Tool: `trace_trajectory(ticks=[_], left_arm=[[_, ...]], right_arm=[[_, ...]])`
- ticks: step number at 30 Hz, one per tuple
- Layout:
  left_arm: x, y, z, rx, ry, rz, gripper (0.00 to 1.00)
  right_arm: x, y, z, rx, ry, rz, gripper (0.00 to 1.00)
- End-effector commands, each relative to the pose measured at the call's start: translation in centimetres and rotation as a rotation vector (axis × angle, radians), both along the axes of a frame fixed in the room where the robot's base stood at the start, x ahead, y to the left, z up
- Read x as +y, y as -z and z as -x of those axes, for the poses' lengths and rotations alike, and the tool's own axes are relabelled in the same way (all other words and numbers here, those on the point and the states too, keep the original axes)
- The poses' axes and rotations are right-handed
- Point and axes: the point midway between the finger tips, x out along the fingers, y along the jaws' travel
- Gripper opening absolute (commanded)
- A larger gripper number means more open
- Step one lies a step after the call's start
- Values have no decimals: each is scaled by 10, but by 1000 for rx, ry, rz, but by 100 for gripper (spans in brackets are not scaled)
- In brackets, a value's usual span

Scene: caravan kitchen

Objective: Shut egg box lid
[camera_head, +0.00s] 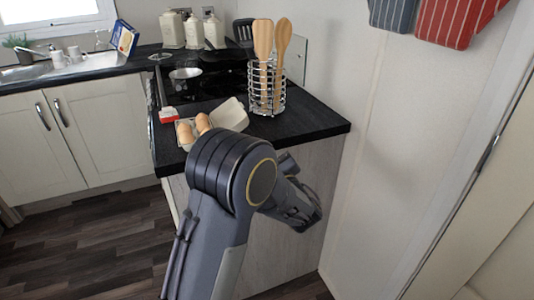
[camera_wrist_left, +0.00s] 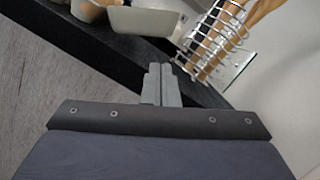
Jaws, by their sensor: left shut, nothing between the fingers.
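The egg box (camera_head: 229,114) stands on the black counter in the head view, its pale lid tilted open on the right side. Brown eggs (camera_head: 186,133) show in its left part; my arm hides some of the near side. In the left wrist view the lid (camera_wrist_left: 146,21) is at the top, beyond the counter edge, with eggs (camera_wrist_left: 88,10) to its left. My left gripper (camera_wrist_left: 161,70) is shut and empty, apart from the box, on the near side of the counter edge. In the head view my arm largely hides its fingertips. My right gripper is not in view.
A wire utensil holder (camera_head: 267,88) with wooden spoons stands right of the egg box, close to the lid. A red and white packet (camera_head: 169,115) lies to its left. The hob with a pan (camera_head: 186,77) is behind. The counter's front right corner (camera_head: 318,122) is clear.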

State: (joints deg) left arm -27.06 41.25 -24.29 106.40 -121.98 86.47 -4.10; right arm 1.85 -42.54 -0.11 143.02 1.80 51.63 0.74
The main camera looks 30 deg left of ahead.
Motion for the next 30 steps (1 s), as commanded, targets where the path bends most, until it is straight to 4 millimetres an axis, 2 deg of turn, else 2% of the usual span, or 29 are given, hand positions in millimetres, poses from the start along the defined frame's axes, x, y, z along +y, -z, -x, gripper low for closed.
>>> trace_trajectory(ticks=[6, 12, 18, 30], left_arm=[[35, -9, -23, -1, -5, 4, 0], [55, -14, -38, 0, -3, 3, 0], [62, -16, -43, 2, -1, 3, 0], [61, -16, -43, -6, -1, 10, 0]], right_arm=[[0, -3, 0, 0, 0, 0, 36], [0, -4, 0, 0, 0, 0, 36], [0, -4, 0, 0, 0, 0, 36], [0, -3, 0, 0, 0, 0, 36]])
